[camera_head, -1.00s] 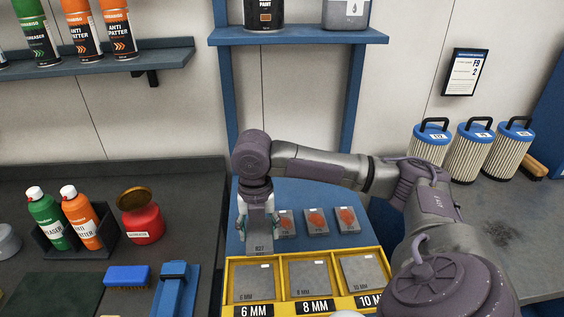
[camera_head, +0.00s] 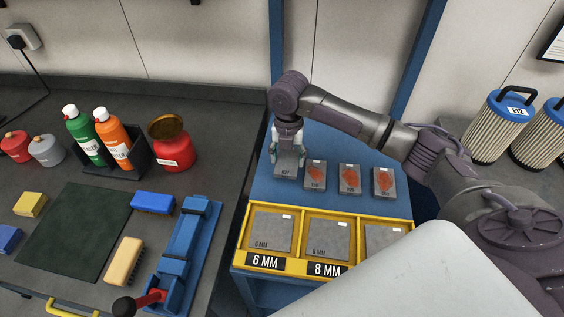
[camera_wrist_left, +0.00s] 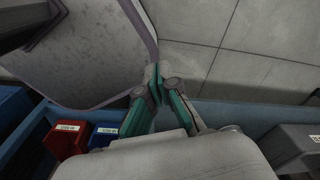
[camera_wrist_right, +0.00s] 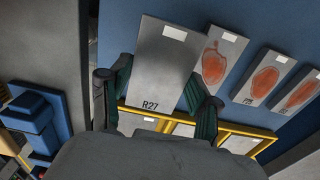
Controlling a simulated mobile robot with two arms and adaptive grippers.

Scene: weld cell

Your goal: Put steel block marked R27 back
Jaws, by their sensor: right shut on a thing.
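The steel block marked R27 (camera_wrist_right: 160,70) is a plain grey plate with a white label, clear in the right wrist view. My right gripper (camera_head: 287,150) is shut on it, with a finger on each side. In the head view the block (camera_head: 288,170) is at the left end of a row of rust-marked blocks (camera_head: 315,175) on a blue surface. I cannot tell whether it touches that surface. My left gripper (camera_wrist_left: 158,88) looks shut and empty, its fingertips together, in the left wrist view.
A yellow tray (camera_head: 240,235) with 6 MM and 8 MM compartments holding grey plates lies in front of the row. Left are a blue clamp (camera_head: 185,250), brushes, spray bottles and a red pot (camera_head: 172,150). Filters (camera_head: 500,125) stand at right.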

